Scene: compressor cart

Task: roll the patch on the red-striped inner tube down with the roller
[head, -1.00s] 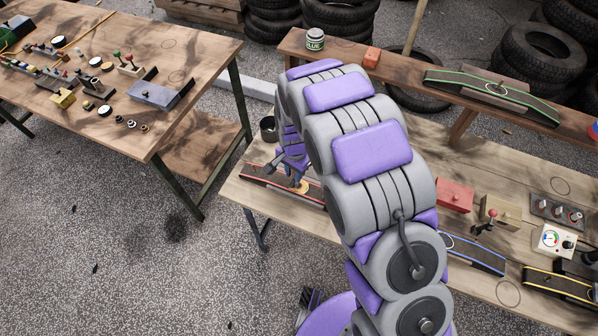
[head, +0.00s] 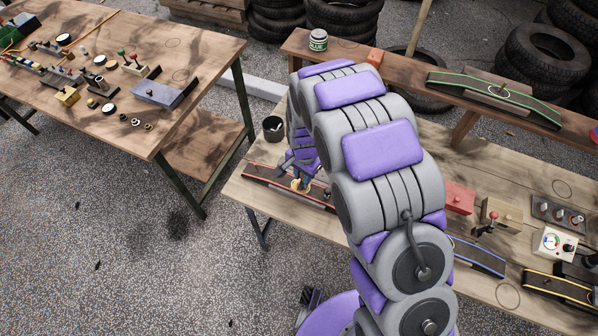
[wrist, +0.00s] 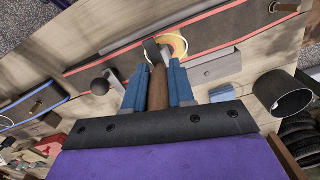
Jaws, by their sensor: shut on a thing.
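The red-striped inner tube (head: 262,176) is a dark strip with red edges on the near left of the right-hand bench. It also crosses the upper wrist view (wrist: 100,62). The round patch (head: 301,186) on it is yellow-orange; in the wrist view the patch (wrist: 180,47) is partly hidden behind the roller. My gripper (wrist: 157,86) has blue fingers shut on the brown wooden handle of the roller (wrist: 157,80). The roller's dark head is over the patch, at its left part in the wrist view. I cannot tell whether it touches. My arm hides the tube's right end in the head view.
A black cup (head: 273,128) stands behind the tube. A shelf (head: 410,88) along the back holds a glue tin (head: 318,40) and a green-striped tube (head: 492,98). A red box (head: 458,198) and a blue-striped tube (head: 478,256) lie right of my arm.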

